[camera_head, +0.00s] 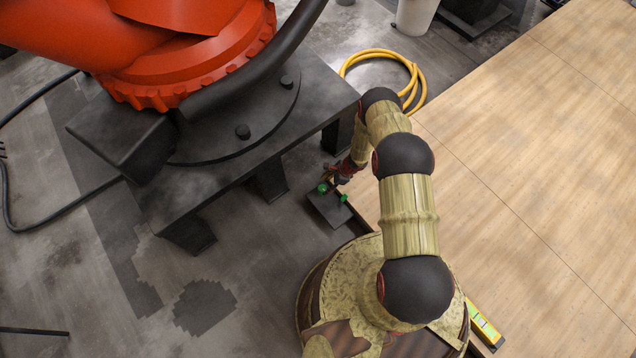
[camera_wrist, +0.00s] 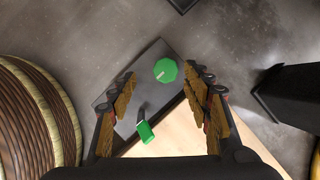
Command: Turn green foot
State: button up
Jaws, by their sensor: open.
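A dark grey plate (camera_head: 326,208) lies low beside the wooden board and also shows in the wrist view (camera_wrist: 150,65). One round, faceted green foot (camera_head: 322,187) is on it, with a pale mark on its face in the wrist view (camera_wrist: 165,71). A second green piece (camera_head: 344,198) is at the plate's near side; in the wrist view (camera_wrist: 146,132) it shows side-on by a dark stem. My gripper (camera_wrist: 161,76) is open, its fingers on either side of the round green foot in the picture. I cannot tell whether they touch it. In the head view my gripper (camera_head: 334,173) is small and partly hidden.
A large wooden board (camera_head: 530,160) fills the right. A dark steel stand (camera_head: 225,165) under an orange machine (camera_head: 185,50) is close on the left, with legs near the plate. A coiled yellow hose (camera_head: 415,75) lies behind. A spirit level (camera_head: 484,326) lies at the board's edge.

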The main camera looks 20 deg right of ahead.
aim_at(323, 188)
jog(key=shift+m+h, duration=0.3)
jog(key=shift+m, duration=0.2)
jog(key=b+x, duration=0.1)
jog(key=x, duration=0.1)
jog(key=b+x, duration=0.1)
jog(key=x, duration=0.2)
jog(key=d+b+x, duration=0.1)
jog(key=x, duration=0.1)
jog(key=shift+w+a+f, duration=0.2)
jog(key=shift+w+f, duration=0.05)
jog(key=shift+f, duration=0.25)
jog(key=shift+c, duration=0.3)
jog(key=c, duration=1.1)
